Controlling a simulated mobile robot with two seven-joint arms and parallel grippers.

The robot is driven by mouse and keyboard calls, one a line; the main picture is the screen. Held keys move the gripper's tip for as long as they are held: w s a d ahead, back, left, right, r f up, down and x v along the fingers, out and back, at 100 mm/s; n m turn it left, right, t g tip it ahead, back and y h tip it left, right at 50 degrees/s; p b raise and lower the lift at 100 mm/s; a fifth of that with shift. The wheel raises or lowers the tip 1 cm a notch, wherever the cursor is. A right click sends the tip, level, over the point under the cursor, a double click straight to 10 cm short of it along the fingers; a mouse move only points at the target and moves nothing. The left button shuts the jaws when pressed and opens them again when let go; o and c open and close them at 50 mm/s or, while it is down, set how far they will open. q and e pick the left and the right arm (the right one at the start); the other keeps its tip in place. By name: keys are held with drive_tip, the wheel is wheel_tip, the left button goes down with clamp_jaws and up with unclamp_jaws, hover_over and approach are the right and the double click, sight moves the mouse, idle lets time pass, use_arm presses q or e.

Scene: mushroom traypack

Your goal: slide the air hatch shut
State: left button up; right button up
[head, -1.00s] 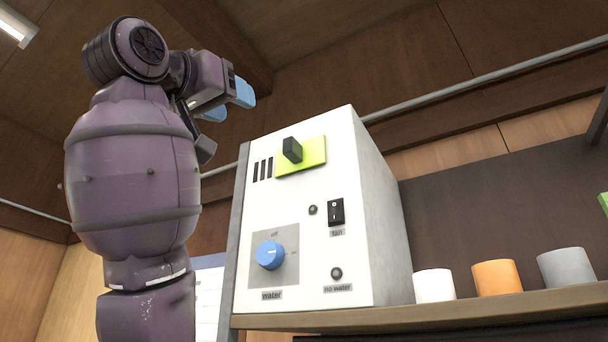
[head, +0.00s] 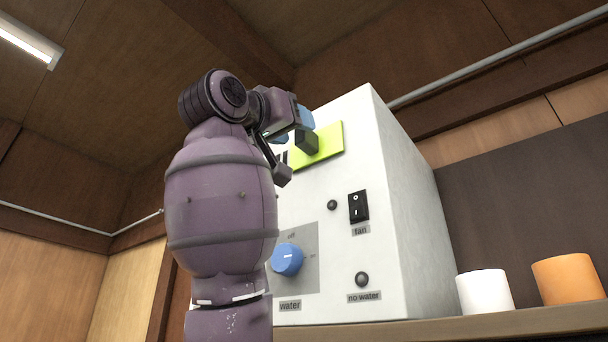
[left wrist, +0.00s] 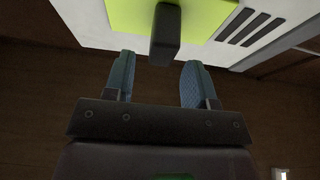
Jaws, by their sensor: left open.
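The air hatch is a yellow-green sliding plate (head: 328,140) with a dark block handle (head: 306,141) on the upper front of a white control box (head: 340,200). In the left wrist view the plate (left wrist: 205,8) and the handle (left wrist: 165,35) show at the top, beside several dark vent slots (left wrist: 250,28) that are uncovered. My left gripper (head: 292,127) is close to the handle. In the left wrist view its blue fingers (left wrist: 157,80) are open and empty, with the handle's end between and just beyond their tips. My right gripper is not in view.
Below the hatch the box carries a black fan switch (head: 358,206), a blue water knob (head: 287,259) and a no-water lamp (head: 362,279). A white cup (head: 485,292) and an orange cup (head: 566,279) stand on the wooden shelf (head: 510,325) to the right.

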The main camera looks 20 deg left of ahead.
use_arm(q)
drive_tip(key=shift+p+x, duration=0.5)
drive_tip(key=shift+x, duration=1.45)
clamp_jaws()
